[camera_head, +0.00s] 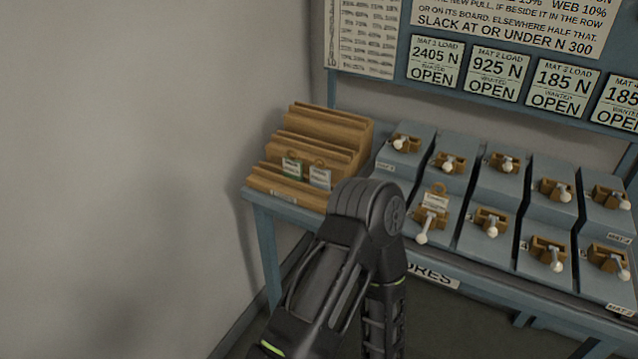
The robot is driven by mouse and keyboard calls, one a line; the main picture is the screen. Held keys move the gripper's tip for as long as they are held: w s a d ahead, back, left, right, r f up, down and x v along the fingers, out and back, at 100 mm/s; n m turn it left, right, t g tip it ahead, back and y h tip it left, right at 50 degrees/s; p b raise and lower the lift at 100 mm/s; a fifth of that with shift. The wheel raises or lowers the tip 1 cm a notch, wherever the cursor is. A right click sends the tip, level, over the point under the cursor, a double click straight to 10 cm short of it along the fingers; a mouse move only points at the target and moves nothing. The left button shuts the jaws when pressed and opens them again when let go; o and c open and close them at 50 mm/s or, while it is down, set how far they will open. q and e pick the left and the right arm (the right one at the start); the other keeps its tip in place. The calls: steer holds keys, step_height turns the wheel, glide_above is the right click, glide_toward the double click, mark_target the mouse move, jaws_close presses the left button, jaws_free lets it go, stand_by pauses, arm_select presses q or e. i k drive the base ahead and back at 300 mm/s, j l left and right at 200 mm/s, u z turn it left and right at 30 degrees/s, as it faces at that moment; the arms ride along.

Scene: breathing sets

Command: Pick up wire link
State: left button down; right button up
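I cannot single out a wire link for certain. Two small tags with brownish loops at their tops stand in a stepped wooden rack at the left end of the bench: a green-marked tag (292,167) and a pale tag (320,177). A third looped tag (435,200) is at a wooden holder on the front row of grey blocks. A black arm of mine rises from the bottom middle and bends downward in front of the bench. Neither gripper shows, so what they hold is hidden.
The stepped wooden rack (325,130) sits on a blue-grey bench (262,200) beside a bare wall (120,150). Rows of grey blocks with wooden holders and white-knobbed levers (421,238) fill the right. A sign board (398,60) stands behind. My arm covers part of the front edge.

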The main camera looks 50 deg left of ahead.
mark_target(320, 177)
steer(key=i, duration=0.5)
steer(key=u, duration=1.95)
